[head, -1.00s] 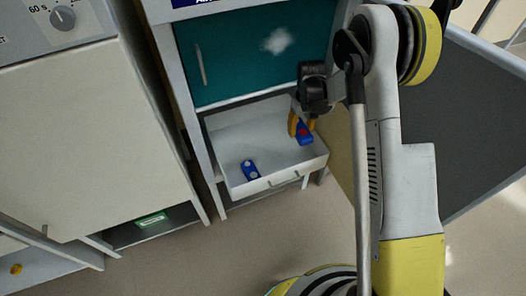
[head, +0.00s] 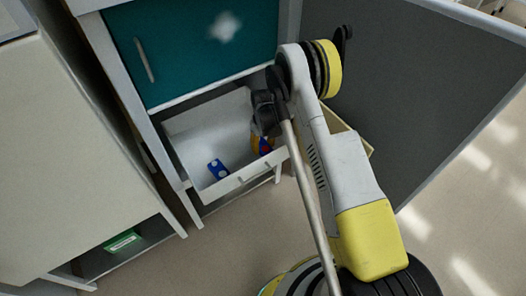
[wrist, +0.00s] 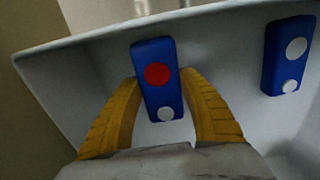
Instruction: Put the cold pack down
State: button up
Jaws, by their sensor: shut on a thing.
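The cold pack is a blue block with a red dot and a white dot (wrist: 157,95). My gripper (wrist: 160,77) is shut on it, with a yellow finger on each side. In the head view the pack (head: 265,147) is over the right side of the open white drawer (head: 243,178), partly hidden by my gripper (head: 262,141). I cannot tell whether it touches the drawer floor. A second blue block, with two white dots (head: 217,169), lies in the drawer to the left. It shows at the right of the wrist view (wrist: 288,55).
A teal cabinet door (head: 190,50) stands above the drawer. A pale cabinet (head: 75,140) is on the left, with a green-and-white box (head: 122,241) on its low shelf. A dark grey panel (head: 410,85) stands on the right. The drawer's middle floor is clear.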

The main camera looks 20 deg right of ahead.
notch_tip(320, 180, down, 2)
jog(key=shift+f+b, duration=0.2)
jog(key=shift+b, duration=0.1)
jog(key=shift+r, duration=0.15)
jog(key=o, duration=1.3)
jog(key=shift+c, duration=0.2)
